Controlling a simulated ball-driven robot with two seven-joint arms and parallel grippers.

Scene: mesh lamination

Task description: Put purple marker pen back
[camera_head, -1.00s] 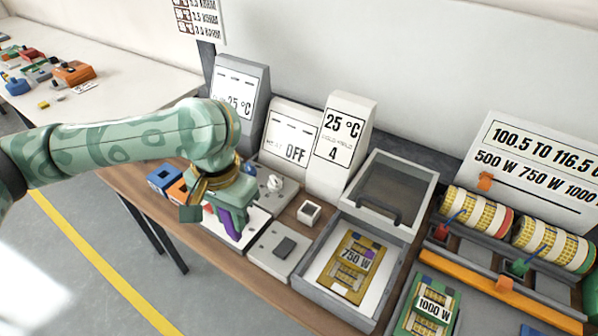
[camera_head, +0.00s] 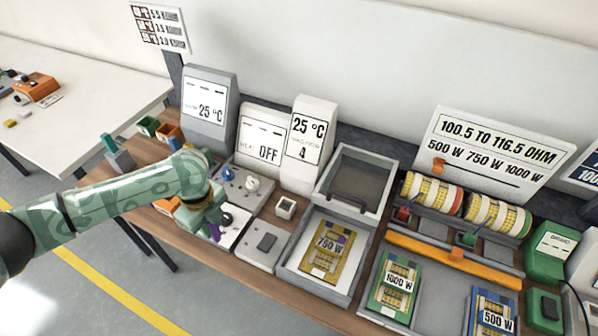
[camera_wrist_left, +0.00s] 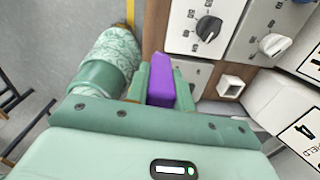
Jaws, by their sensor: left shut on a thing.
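The purple marker pen (camera_wrist_left: 160,82) is clamped between the green fingers of my left gripper (camera_wrist_left: 160,92) in the left wrist view. In the head view my left gripper (camera_head: 212,226) is at the front edge of the bench, over or beside the white panel with a black knob (camera_head: 232,222). Only a small purple piece of the pen (camera_head: 214,233) shows there; the arm and fingers hide the rest. I cannot tell whether the pen touches the panel. My right gripper is not in view.
Small green (camera_head: 148,126) and orange (camera_head: 168,132) boxes and a grey holder with a teal piece (camera_head: 113,152) stand at the bench's left end. A small white open box (camera_head: 286,207) sits by the panels. An open grey press (camera_head: 318,268) holds a 750 W mesh.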

